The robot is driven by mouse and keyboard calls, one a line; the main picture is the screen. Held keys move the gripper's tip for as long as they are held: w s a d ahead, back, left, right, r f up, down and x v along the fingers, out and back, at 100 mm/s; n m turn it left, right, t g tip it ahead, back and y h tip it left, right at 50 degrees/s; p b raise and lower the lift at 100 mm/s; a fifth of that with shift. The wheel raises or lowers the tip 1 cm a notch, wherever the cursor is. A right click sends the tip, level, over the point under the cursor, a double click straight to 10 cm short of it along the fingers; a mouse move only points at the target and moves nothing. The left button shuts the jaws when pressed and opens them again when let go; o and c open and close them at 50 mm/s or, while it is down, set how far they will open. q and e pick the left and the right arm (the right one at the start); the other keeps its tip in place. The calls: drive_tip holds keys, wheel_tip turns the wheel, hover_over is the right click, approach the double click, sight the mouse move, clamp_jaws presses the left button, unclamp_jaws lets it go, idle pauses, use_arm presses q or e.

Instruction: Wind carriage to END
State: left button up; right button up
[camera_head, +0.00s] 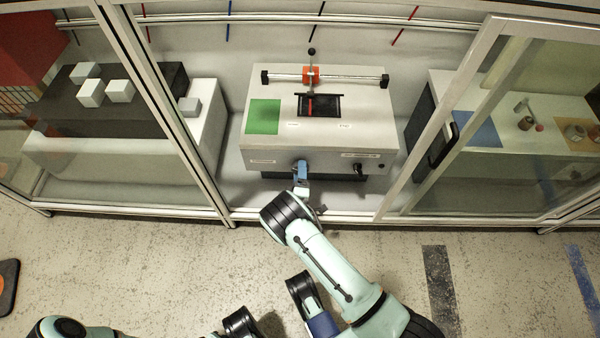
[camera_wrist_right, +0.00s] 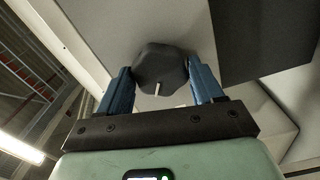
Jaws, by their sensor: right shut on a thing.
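The pump unit (camera_head: 345,140) is a pale box with an orange carriage (camera_head: 311,76) on a silver rail (camera_head: 350,78), near the rail's middle. A dark slot (camera_head: 330,104) below it shows a red pointer (camera_head: 311,106) left of centre. Small labels under the slot are too small to read. My right gripper (camera_head: 300,170) is at the left of the unit's front face. In the right wrist view its blue fingers are shut on a dark faceted knob (camera_wrist_right: 160,66) with a white mark. The knob is mostly hidden in the head view. My left gripper is not in view.
A green patch (camera_head: 264,117) marks the unit's top, and a black switch (camera_head: 358,168) sits right on its front. Glass doors frame the opening; the right one has a black handle (camera_head: 443,147). White cubes (camera_head: 91,93) stand at left.

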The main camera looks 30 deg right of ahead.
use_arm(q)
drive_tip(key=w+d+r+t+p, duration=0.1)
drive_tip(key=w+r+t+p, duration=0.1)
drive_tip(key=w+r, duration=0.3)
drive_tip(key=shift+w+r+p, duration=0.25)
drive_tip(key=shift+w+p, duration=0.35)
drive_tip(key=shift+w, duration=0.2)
use_arm(e)
drive_tip(key=shift+n, duration=16.4)
drive_tip(key=shift+s+f, duration=0.1)
drive_tip(key=o, duration=1)
drive_tip(key=shift+o, duration=0.2)
